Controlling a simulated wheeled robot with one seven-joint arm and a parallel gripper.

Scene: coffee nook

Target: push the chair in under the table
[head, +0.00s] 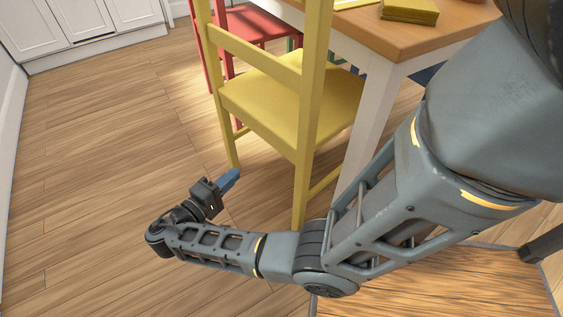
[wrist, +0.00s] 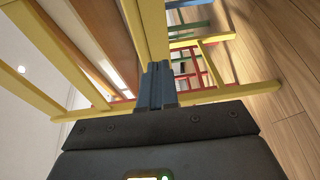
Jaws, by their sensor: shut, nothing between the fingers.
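The yellow chair (head: 262,106) stands at the table's near left side in the head view. Its slatted back faces me. The table (head: 440,42) has a wooden top and white legs; the chair's right side overlaps the near leg in the picture. My gripper (head: 230,179) is shut and empty, low behind the chair near its back legs. In the wrist view the shut fingers (wrist: 157,72) point at a yellow chair post (wrist: 147,35). I cannot tell whether they touch it. My forearm hides part of the floor beneath the chair.
A red chair (head: 252,24) stands beyond the yellow one. A yellow-green box-like item (head: 410,11) lies on the table. White cabinets (head: 95,22) are at the back left. The wooden floor on the left (head: 90,130) is clear.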

